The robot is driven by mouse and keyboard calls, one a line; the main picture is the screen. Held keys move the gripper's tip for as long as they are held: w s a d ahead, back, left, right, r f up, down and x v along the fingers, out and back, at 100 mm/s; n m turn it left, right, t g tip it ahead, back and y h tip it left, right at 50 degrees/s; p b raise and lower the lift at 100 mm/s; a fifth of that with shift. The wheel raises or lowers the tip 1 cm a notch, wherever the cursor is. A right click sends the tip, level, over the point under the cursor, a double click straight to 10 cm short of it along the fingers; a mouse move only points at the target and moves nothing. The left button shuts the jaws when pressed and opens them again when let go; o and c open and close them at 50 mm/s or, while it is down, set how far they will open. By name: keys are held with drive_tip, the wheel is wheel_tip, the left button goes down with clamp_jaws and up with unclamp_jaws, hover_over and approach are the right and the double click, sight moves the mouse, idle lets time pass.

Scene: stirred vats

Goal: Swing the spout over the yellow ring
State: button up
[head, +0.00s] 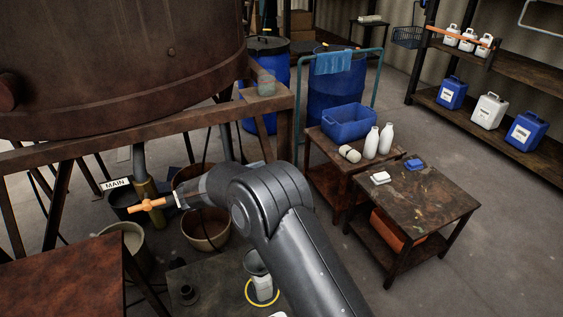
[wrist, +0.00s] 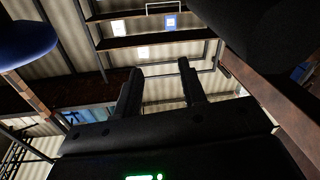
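The yellow ring (head: 262,306) lies on a low dark stand (head: 205,292), around a white container (head: 263,288) with a grey cup-like top. A grey pipe (head: 139,160) comes down from under the rusty vat (head: 120,75) to a brass fitting (head: 147,190). An orange bar handle (head: 152,204) sits by that fitting, left of the yellow ring. My arm reaches up beside it and hides part of the spout area. My gripper (wrist: 160,78) shows in the wrist view, its two dark fingers apart with nothing between them. In the head view I cannot make out its fingers.
A MAIN label (head: 117,184) and several buckets (head: 205,228) are under the vat. Two small tables (head: 435,205) with bottles and a blue tub (head: 348,121) stand right. Floor is free at far right.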

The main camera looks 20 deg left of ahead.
drive_tip(key=w+d+r, duration=0.1)
drive_tip(key=d+r, duration=0.3)
drive_tip(key=d, duration=0.2)
drive_tip(key=shift+w+d, duration=0.15)
drive_tip(key=shift+d, duration=0.2)
